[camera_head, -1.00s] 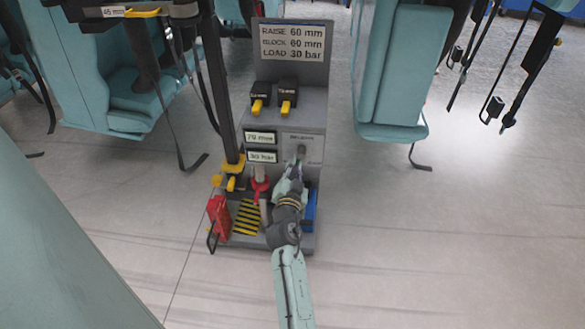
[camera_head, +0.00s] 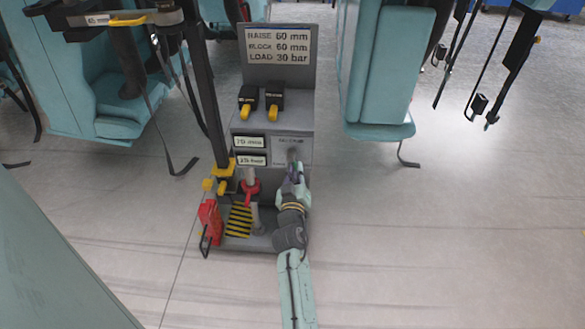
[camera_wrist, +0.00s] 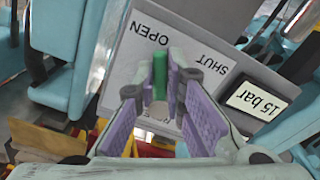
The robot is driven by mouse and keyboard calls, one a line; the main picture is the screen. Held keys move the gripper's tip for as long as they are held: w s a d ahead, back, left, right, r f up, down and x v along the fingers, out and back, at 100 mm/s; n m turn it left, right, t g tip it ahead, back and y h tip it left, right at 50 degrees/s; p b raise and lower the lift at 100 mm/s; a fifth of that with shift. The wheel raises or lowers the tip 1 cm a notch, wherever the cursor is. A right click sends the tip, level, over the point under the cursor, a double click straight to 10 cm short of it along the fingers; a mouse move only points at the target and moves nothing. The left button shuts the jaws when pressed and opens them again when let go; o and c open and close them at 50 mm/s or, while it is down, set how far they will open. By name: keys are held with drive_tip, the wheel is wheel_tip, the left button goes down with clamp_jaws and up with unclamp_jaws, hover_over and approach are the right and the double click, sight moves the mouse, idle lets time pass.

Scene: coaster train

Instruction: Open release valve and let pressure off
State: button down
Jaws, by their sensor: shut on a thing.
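My gripper (camera_head: 293,172) is at the right part of the grey console's front, at the release valve plate (camera_head: 282,152). In the wrist view my gripper (camera_wrist: 165,85) has its purple-padded fingers shut on a green valve lever (camera_wrist: 160,82). The lever stands in front of a white plate (camera_wrist: 135,50) marked OPEN and SHUT; its exact angle is hard to tell. A display (camera_wrist: 256,100) beside the plate reads 15 bar. The fingers partly hide the lever and its base.
A sign (camera_head: 277,46) above the console reads 60 mm, 60 mm and 30 bar. Two black switches with yellow levers (camera_head: 260,102), a red-handled part (camera_head: 250,188) and a red jack-like object (camera_head: 210,222) are close by. Teal seats (camera_head: 385,70) flank the console; the floor at right is clear.

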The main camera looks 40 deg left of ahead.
drive_tip(key=shift+w+d+r+n+p, duration=0.2)
drive_tip(key=shift+n+p, duration=0.3)
drive_tip(key=shift+n, duration=0.5)
drive_tip(key=shift+w+d+r+n+p, duration=0.1)
drive_tip(key=shift+d+r+n+p, duration=0.3)
drive_tip(key=shift+n, duration=0.6)
drive_tip(key=shift+a+f, duration=0.1)
drive_tip(key=shift+f, duration=0.05)
drive_tip(key=c, duration=1.7)
unclamp_jaws()
drive_tip(key=shift+o, duration=0.2)
drive_tip(key=v, duration=0.7)
drive_tip(key=shift+s, duration=0.25)
